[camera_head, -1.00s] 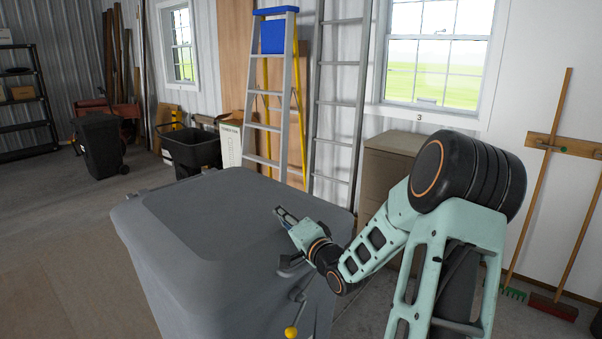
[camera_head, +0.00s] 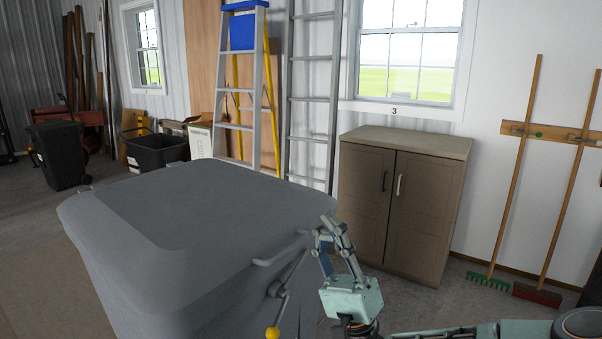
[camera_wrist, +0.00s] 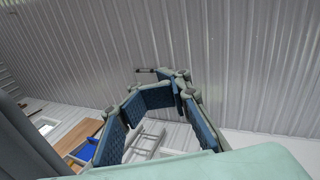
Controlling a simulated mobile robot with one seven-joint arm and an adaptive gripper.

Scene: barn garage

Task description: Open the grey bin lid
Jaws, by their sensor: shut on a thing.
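The grey bin (camera_head: 165,290) stands at the front left in the head view, with its grey lid (camera_head: 235,200) down flat on top. A thin grey handle (camera_head: 270,262) sticks out along the lid's right front edge. My gripper (camera_head: 321,236) is at the right end of this handle, fingers pointing up, shut on the lid handle; the exact contact is small in the head view. In the wrist view, the blue-padded fingers of my gripper (camera_wrist: 163,82) bend toward each other, and a grey slab, perhaps part of the bin (camera_wrist: 15,125), fills the left edge.
A brown cabinet (camera_head: 405,205) stands behind my gripper. A stepladder (camera_head: 243,90) leans at the back, and a rake and broom (camera_head: 535,292) are at the right. Floor shows between bin and cabinet.

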